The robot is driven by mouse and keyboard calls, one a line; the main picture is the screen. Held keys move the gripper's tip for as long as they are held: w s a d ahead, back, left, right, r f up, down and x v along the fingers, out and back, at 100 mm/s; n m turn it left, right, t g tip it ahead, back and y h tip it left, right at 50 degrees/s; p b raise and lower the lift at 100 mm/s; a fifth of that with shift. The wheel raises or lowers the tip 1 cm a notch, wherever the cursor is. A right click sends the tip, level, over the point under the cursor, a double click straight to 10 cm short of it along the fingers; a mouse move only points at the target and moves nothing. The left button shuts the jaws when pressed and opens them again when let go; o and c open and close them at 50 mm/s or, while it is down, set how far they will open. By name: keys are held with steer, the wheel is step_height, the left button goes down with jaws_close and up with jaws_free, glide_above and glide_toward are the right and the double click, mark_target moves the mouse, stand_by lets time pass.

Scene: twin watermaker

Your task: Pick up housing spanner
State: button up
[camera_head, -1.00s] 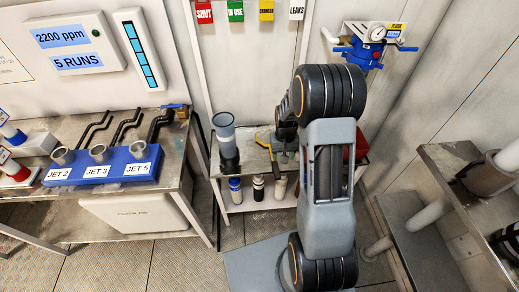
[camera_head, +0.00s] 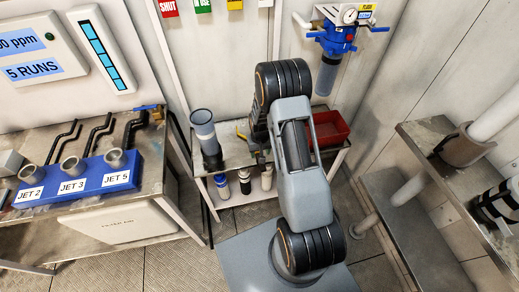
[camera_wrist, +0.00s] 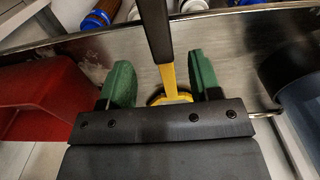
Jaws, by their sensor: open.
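The housing spanner (camera_wrist: 157,30) shows in the wrist view as a black handle with a yellow neck and a yellow ring end. It runs between the two green fingers of my gripper (camera_wrist: 163,80). The fingers are open, with a gap on each side of the spanner. Part of the ring end is hidden behind the gripper body. In the head view, a bit of the yellow spanner (camera_head: 241,132) shows on the metal bench top beside my arm, which hides the rest.
A red bin (camera_head: 330,129) stands right of my arm on the bench. A grey cylinder (camera_head: 204,133) stands to the left. Several bottles (camera_head: 245,182) stand on the shelf below. A blue filter housing (camera_head: 329,72) hangs on the wall.

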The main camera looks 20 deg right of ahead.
steer(key=shift+s+a+f, duration=0.1)
steer(key=shift+s+f, duration=0.05)
steer(key=shift+f, duration=1.8)
jaws_close()
